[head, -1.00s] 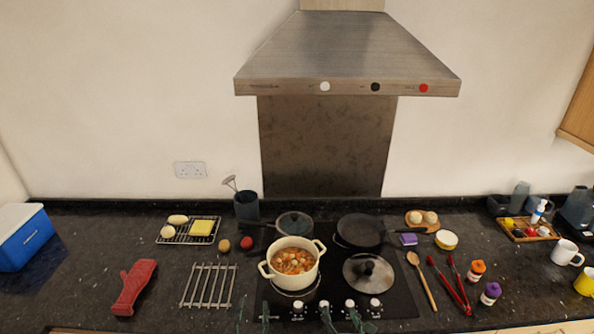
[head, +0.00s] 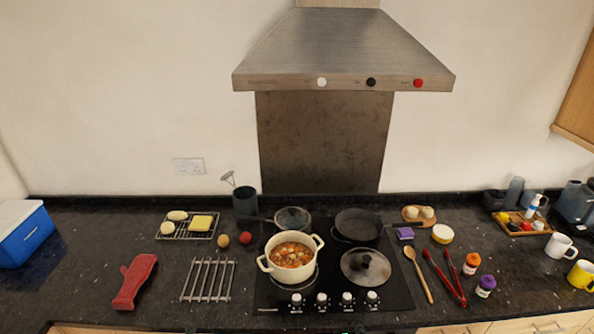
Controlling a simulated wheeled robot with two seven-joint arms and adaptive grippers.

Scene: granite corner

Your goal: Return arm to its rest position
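Neither of my grippers nor my arms shows in the head view now. A cream two-handled pot (head: 291,262) of chunky orange-brown stew stands uncovered at the front left of the black hob (head: 336,299). A glass lid with a dark knob (head: 365,267) lies flat at the hob's front right. A dark frying pan (head: 357,227) is at the back right, and a smaller lidded pan (head: 292,219) is at the back left.
A metal trivet (head: 208,281) and red oven mitt (head: 135,281) lie left of the hob. A wooden spoon (head: 419,275), red tongs (head: 446,278) and two small jars lie right of it. A blue cooler (head: 24,233) stands far left. The range hood (head: 343,50) hangs above.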

